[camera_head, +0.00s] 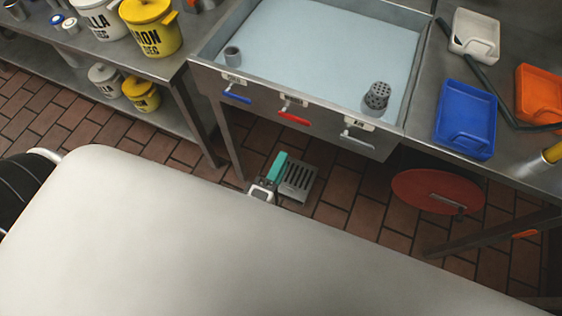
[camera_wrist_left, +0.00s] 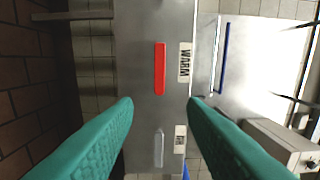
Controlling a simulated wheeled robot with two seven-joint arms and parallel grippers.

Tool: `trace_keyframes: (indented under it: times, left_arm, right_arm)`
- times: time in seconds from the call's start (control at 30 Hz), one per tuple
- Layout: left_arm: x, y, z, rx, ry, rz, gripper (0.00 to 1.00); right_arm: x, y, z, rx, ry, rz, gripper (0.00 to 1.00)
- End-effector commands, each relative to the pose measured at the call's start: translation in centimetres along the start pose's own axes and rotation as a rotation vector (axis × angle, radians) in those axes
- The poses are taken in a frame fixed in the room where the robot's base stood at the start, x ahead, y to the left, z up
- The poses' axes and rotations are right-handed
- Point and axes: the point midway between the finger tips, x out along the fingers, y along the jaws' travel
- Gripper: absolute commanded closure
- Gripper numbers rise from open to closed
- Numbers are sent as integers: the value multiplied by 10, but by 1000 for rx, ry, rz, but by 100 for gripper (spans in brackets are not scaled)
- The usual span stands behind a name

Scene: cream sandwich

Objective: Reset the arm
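My left gripper (camera_head: 278,170) shows in the head view as a teal finger and a small pale housing, low in front of the sink cabinet, over the brick floor. Most of the arm behind it is hidden. In the left wrist view its two teal fingers (camera_wrist_left: 160,110) stand wide apart with nothing between them, facing the metal cabinet front. My right gripper is in neither view.
A water-filled sink (camera_head: 310,45) has blue, red (camera_head: 294,118) and grey levers on its front. The red lever (camera_wrist_left: 160,68) shows ahead in the wrist view. Blue (camera_head: 466,118), white and orange trays lie right. Yellow pots (camera_head: 150,28) stand left. A red disc (camera_head: 430,190) hangs below.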

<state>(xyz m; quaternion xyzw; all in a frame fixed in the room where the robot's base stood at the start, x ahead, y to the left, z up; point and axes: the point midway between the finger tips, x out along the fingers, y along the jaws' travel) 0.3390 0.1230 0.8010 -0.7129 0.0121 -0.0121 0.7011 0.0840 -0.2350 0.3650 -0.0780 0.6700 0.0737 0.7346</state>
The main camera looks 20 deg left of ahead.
Motion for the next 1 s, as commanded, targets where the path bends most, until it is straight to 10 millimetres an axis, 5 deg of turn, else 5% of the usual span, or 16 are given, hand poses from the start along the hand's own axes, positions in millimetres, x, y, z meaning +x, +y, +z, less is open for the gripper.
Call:
trace_keyframes:
  times: [0.33, 0.47, 0.57, 0.77, 1.0]
  left_arm:
    - [0, 1, 0, 2, 1, 2, 62]
    - [0, 25, -3, 79, 33, 44, 62]
    - [-3, 75, -8, 245, 107, 135, 62]
    - [-39, 218, 1, 700, 365, 415, 62]
    - [-136, 362, 51, 1149, 778, 775, 62]
  right_arm:
    - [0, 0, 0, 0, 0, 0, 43]
    - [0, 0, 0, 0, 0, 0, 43]
    - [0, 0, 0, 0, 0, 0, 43]
    - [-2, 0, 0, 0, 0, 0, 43]
    - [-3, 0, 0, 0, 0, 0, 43]
